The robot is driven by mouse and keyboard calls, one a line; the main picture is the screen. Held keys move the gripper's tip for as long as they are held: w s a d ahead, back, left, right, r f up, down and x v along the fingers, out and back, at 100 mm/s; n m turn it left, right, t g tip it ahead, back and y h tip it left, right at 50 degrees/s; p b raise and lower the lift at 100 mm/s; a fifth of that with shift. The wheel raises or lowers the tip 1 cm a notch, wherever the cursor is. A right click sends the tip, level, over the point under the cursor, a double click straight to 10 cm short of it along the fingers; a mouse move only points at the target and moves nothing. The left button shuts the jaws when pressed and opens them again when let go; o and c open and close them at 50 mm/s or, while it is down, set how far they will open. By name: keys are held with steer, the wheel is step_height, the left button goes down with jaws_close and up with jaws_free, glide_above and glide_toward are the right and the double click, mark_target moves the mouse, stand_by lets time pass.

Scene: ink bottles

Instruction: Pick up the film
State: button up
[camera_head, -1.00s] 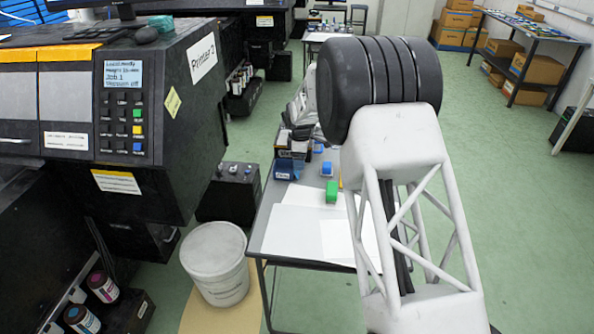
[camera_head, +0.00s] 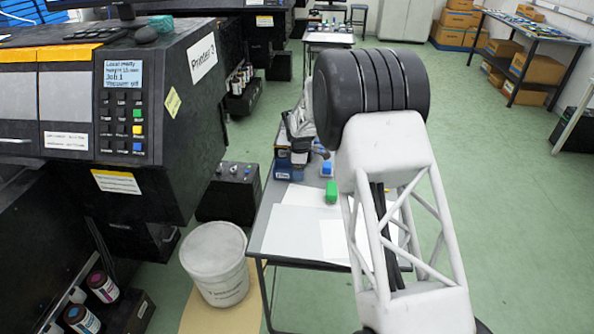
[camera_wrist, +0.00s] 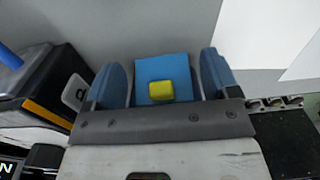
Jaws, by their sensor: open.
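My gripper (camera_wrist: 162,62) is open, with its two blue fingers apart in the wrist view. Between and beyond them is a flat blue square (camera_wrist: 162,67) with a small yellow block (camera_wrist: 160,91) at its lower middle. I see no contact between the fingers and the square. I cannot tell for sure which thing is the film; no label for it is readable. In the head view my gripper (camera_head: 297,138) is small, above the far left part of the table (camera_head: 262,225), partly behind my arm.
White sheets (camera_head: 297,232) lie on the near part of the table, with a green block (camera_head: 332,191) and a blue block (camera_head: 327,168) behind them. A blue box (camera_head: 288,170) stands near my gripper.

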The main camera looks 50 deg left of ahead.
steer(key=c, duration=1)
steer(key=shift+r, duration=0.15)
steer(key=shift+r, duration=0.75)
step_height(320, 180, up, 2)
steer(key=s+d, duration=0.2)
steer(key=d, duration=0.2)
steer(key=s+d, duration=0.3)
steer(key=d, duration=0.2)
steer(key=s+d+r, duration=0.1)
steer(key=s+d, duration=0.2)
steer(key=d, duration=0.1)
steer(key=shift+d+r, duration=0.1)
steer(key=shift+d, duration=0.3)
